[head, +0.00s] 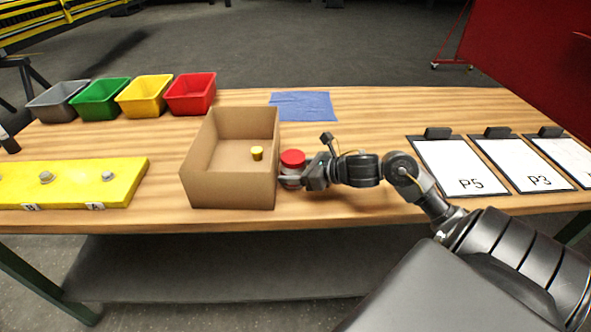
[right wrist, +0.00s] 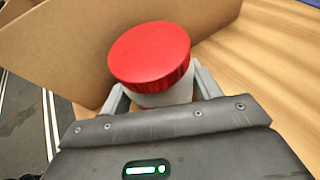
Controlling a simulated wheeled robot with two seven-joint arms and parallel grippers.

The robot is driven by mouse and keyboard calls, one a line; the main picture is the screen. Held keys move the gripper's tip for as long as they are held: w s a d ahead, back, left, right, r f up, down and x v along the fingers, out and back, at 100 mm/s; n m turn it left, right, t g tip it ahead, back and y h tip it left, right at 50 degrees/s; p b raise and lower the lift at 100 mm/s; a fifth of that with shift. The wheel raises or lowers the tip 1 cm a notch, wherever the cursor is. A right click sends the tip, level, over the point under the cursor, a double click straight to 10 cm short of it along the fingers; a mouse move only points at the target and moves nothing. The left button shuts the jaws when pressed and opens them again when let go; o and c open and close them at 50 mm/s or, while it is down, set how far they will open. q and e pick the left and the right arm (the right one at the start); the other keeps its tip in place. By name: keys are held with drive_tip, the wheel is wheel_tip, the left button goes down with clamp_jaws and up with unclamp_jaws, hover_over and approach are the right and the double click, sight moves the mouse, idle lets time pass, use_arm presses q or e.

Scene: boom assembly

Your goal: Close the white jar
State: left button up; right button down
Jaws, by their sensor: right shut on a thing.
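The white jar (head: 291,181) stands on the wooden table against the right side of the cardboard box. A red lid (head: 292,158) sits on top of it. In the right wrist view the red lid (right wrist: 152,55) covers the mouth of the jar (right wrist: 166,97); I cannot tell whether it is screwed tight. My right gripper (head: 291,178) comes in from the right and is shut on the jar's body below the lid. Its two fingers flank the jar in the right wrist view. My left gripper does not show.
The open cardboard box (head: 232,189) holds a small yellow cylinder (head: 257,153). Grey, green, yellow and red bins stand at the back left. A yellow board (head: 70,180) lies at the left, a blue cloth (head: 303,106) at the back. Clipboards (head: 460,168) lie at the right.

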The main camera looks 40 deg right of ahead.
drive_tip(key=shift+f, duration=0.2)
drive_tip(key=c, duration=0.7)
unclamp_jaws()
drive_tip(key=shift+o, duration=0.4)
drive_tip(key=shift+r, duration=0.4)
drive_tip(key=v, duration=0.5)
drive_tip(key=b+v, duration=0.1)
drive_tip(key=v, duration=0.5)
drive_tip(key=shift+f, duration=0.25)
drive_tip(key=shift+s+d+r, duration=0.2)
drive_tip(key=shift+s, duration=0.25)
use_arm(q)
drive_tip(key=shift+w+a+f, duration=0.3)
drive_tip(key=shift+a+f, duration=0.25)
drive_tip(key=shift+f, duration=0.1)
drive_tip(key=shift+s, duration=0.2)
